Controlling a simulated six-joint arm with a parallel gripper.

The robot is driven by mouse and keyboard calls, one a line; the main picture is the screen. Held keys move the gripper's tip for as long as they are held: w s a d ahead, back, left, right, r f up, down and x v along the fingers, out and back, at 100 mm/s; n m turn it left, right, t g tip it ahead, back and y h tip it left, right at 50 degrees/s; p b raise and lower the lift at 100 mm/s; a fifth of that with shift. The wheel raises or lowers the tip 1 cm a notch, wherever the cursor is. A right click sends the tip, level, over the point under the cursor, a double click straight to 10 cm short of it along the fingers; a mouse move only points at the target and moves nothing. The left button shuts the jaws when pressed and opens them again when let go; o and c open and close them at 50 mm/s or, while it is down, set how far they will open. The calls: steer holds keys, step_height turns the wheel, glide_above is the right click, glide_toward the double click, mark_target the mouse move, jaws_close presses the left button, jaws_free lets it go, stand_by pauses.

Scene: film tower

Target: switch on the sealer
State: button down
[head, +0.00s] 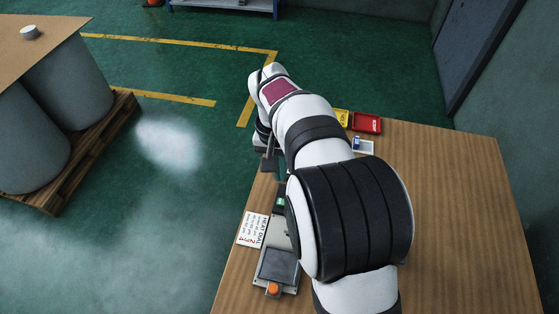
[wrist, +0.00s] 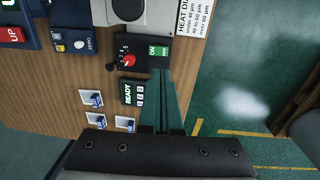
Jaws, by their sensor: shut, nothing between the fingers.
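The sealer shows at the top of the wrist view as a grey body (wrist: 125,12) with a black control box (wrist: 128,58) beside it. The box carries a red dial (wrist: 128,60) with numbers and a green switch (wrist: 158,51) marked ON. A READY panel (wrist: 131,92) with small keys lies beside the box. My gripper (wrist: 163,76) is shut and empty, its greenish fingers pointing toward the green switch, with the tips just short of the box; contact cannot be told. In the head view the sealer (head: 278,264) is at the table's left edge, partly hidden by my arm.
A heat dial card (head: 252,230) lies beside the sealer. A blue box with a red UP button (wrist: 12,34) and a ZERO box (wrist: 75,43) stand nearby. The wooden tabletop (head: 460,220) is clear on the right.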

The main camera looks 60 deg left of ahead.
step_height(320, 180, up, 4)
steer(key=shift+s+a+f, duration=0.1)
stand_by(0.4)
steer(key=shift+t+h, duration=0.3)
steer(key=f, duration=0.4)
steer(key=w+d+f, duration=0.1)
steer(key=f, duration=0.8)
steer(key=shift+w+d+f, duration=0.25)
steer(key=shift+f, duration=0.1)
